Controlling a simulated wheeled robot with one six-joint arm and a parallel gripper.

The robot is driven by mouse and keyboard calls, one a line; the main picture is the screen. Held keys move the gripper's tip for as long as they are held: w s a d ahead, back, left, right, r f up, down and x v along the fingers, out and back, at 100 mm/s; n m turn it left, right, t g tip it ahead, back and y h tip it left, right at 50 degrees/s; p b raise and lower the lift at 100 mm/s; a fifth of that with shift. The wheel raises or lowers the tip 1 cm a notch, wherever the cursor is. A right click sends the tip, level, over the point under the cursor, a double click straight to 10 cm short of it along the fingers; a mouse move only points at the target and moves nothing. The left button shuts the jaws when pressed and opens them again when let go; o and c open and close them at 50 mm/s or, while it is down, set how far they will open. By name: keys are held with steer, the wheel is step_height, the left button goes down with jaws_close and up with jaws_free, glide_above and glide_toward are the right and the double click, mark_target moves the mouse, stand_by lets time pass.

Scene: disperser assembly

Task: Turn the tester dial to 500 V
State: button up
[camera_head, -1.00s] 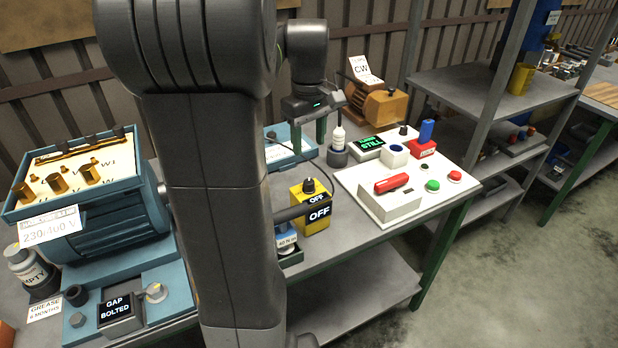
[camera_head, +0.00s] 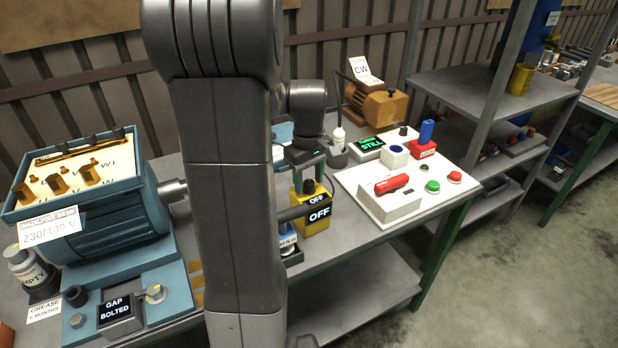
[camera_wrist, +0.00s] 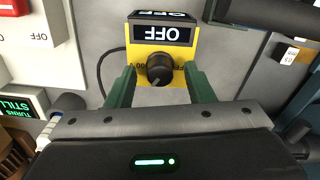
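The yellow tester (camera_head: 316,222) stands on the bench in the head view, and its display reads OFF. It also shows in the wrist view (camera_wrist: 183,57), with a black round dial (camera_wrist: 160,69) on its top face. The scale marks by the dial are too small to read fully. My gripper (camera_wrist: 162,82) is open, with one green finger on each side of the dial. A gap shows between each finger and the dial. In the head view my gripper (camera_head: 309,178) is right above the tester and partly hides the dial.
A white panel (camera_head: 352,185) with a red handle, green and red buttons and a display reading STILL lies right of the tester. A blue motor (camera_head: 110,215) stands at left. A small container (camera_head: 288,243) stands close to the tester's left side. A black cable (camera_wrist: 103,70) runs beside the tester.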

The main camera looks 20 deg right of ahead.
steer(key=c, duration=0.8)
steer(key=shift+c, duration=0.2)
steer(key=shift+m, duration=0.4)
steer(key=m, duration=0.2)
steer(key=shift+m+p, duration=0.3)
steer(key=shift+p, duration=0.05)
steer(key=shift+m, duration=1.8)
steer(key=o, duration=1)
